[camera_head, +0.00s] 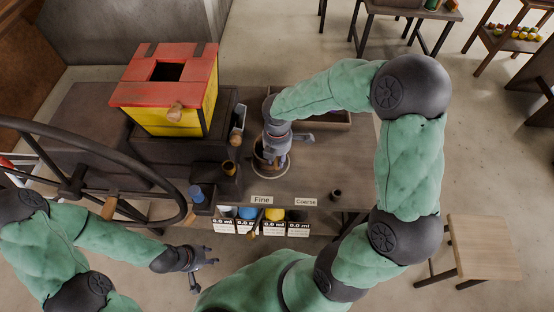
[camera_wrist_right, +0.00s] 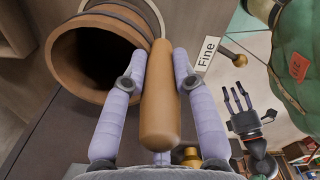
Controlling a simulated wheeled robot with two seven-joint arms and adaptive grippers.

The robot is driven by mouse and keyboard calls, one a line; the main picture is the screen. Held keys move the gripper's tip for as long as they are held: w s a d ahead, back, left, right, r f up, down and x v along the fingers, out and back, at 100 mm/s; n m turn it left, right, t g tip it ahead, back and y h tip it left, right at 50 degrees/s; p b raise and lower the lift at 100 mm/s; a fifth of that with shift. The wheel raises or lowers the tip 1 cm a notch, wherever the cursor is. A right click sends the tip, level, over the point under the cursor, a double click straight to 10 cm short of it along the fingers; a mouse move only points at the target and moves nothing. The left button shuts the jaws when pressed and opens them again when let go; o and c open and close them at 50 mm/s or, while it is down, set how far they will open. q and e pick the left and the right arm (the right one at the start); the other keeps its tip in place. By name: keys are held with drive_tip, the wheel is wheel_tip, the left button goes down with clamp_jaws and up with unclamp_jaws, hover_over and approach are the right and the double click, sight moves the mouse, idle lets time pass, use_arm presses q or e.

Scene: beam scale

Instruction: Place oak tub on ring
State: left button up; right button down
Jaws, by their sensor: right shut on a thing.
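The oak tub (camera_wrist_right: 62,62) is a brown wooden vessel with dark bands and a thick handle (camera_wrist_right: 160,110). In the right wrist view it is tilted in the picture, its dark mouth facing the camera. My right gripper (camera_wrist_right: 161,62) is shut on the handle, one finger on each side. In the head view that gripper (camera_head: 275,150) covers much of the tub (camera_head: 262,165). The pale ring (camera_head: 286,174) on the bench shows around the tub's lower side; I cannot tell whether the tub touches the bench. My left gripper (camera_head: 205,265) is open and empty, away from the bench.
A red and yellow hopper (camera_head: 172,88) and a large dark wheel (camera_head: 150,170) are at left. The bench right of the ring is clear.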

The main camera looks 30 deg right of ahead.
drive_tip(key=shift+f, duration=0.4)
drive_tip(key=c, duration=1)
unclamp_jaws()
drive_tip(key=shift+r, duration=0.1)
wheel_tip(320, 180, up, 10)
drive_tip(key=p, duration=0.4)
drive_tip(key=shift+r, duration=0.25)
drive_tip(key=shift+s+r, duration=0.1)
drive_tip(key=shift+r, duration=0.7)
